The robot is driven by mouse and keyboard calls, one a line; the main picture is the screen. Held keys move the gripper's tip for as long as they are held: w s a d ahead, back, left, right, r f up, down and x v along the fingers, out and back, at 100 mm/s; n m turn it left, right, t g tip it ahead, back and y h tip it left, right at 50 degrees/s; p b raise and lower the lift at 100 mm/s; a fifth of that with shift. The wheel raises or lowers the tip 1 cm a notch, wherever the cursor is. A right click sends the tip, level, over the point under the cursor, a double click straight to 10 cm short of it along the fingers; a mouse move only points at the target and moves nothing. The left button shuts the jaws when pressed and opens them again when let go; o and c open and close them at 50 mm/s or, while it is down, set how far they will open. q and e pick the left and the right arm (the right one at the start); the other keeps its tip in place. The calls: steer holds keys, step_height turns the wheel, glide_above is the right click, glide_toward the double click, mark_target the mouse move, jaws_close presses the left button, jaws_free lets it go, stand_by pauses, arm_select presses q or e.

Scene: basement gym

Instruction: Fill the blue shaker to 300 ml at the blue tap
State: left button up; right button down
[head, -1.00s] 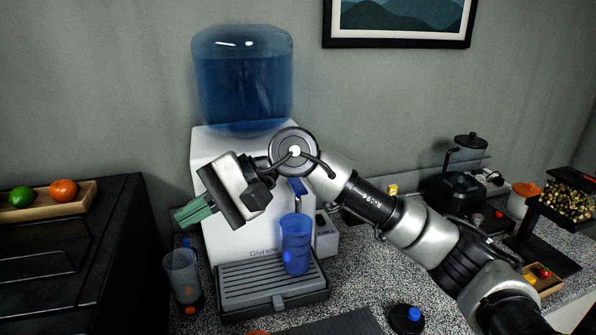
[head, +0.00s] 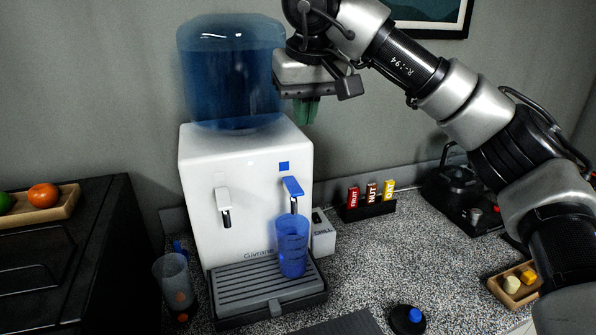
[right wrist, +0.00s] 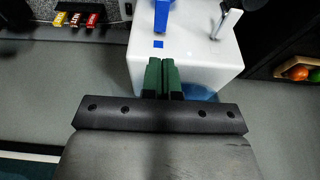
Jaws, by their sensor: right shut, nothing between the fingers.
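The blue shaker (head: 292,247) stands upright on the right part of the drip tray (head: 226,290), under the blue tap (head: 292,188). It is translucent; I cannot tell its water level. The tap is on the right of the white dispenser (head: 240,170), below a blue square mark, and also shows in the right wrist view (right wrist: 162,15). My right gripper (head: 305,112) is raised above and beside the dispenser's right top edge, green fingers down, shut and empty; its fingers (right wrist: 162,78) are together in the right wrist view. My left gripper is not in view.
A white tap (head: 222,203) is on the dispenser's left. A grey cup (head: 172,280) stands left of the tray. A small white box (head: 322,235) and a rack of bars (head: 370,205) are to the right. A blue-topped black lid (head: 407,319) lies in front.

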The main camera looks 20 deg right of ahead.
mark_target(298, 191)
steer(key=p+x, duration=0.1)
steer(key=x, duration=0.3)
steer(key=p+x, duration=0.1)
steer(key=x, duration=0.7)
steer(key=shift+s+f+p, duration=0.25)
steer(key=shift+s+p, duration=0.1)
steer(key=shift+p, duration=0.05)
steer(key=shift+f, duration=0.75)
steer(key=shift+f, duration=0.1)
steer(key=shift+f+b, duration=0.25)
steer(key=shift+b, duration=0.1)
steer(key=f+t+b, duration=0.1)
steer(key=b, duration=0.2)
steer(key=shift+s+f, duration=0.1)
steer(key=shift+f, duration=0.2)
steer(key=shift+r+p, duration=0.35)
steer(key=shift+r, duration=0.1)
